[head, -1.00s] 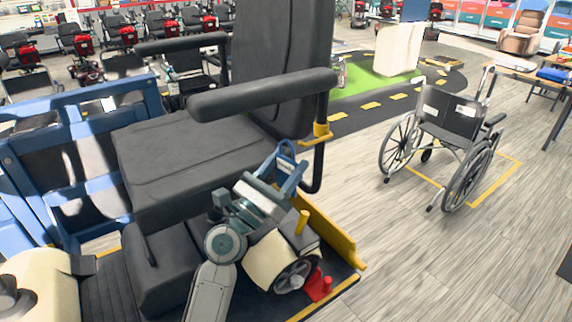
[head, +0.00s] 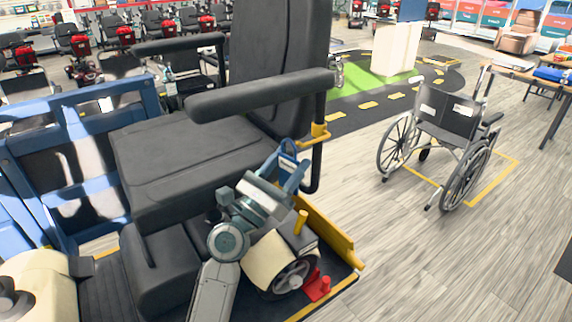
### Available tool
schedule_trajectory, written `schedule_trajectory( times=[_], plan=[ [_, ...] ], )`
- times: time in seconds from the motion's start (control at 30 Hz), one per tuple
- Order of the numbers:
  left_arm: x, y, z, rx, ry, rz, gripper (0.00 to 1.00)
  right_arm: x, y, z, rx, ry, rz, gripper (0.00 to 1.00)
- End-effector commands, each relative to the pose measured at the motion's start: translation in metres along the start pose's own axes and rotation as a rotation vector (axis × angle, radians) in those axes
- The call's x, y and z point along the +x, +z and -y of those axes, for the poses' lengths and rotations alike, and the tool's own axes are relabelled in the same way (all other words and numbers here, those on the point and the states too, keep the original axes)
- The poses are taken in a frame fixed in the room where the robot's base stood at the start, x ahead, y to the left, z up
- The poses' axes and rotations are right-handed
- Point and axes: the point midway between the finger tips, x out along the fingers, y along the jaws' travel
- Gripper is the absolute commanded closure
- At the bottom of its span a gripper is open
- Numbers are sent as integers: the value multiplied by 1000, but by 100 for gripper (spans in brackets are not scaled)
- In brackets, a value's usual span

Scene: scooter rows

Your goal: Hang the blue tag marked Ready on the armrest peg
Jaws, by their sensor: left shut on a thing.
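The blue tag (head: 292,172) has an open loop at its top and is held below the seat's near armrest (head: 262,95). Any writing on it is too small to read. My left gripper (head: 274,186) is shut on the tag's lower part. The yellow armrest peg (head: 320,132) sits on the dark post under the armrest, just above and right of the tag's loop. The loop looks close to the peg's inner end; whether they touch I cannot tell. My right gripper is not in view.
The dark seat (head: 190,160) and its backrest (head: 285,65) stand close beside my arm. A yellow side rail (head: 328,235) lies below the tag. A wheelchair (head: 445,130) stands at right, with clear wooden floor between. A blue frame (head: 75,150) is at left.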

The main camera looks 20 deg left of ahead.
Motion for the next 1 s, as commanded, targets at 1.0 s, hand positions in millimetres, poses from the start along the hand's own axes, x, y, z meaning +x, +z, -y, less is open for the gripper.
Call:
schedule_trajectory(
  times=[1.0],
  plan=[
    [17,-9,4,0,0,1,73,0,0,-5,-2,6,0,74]
  ],
)
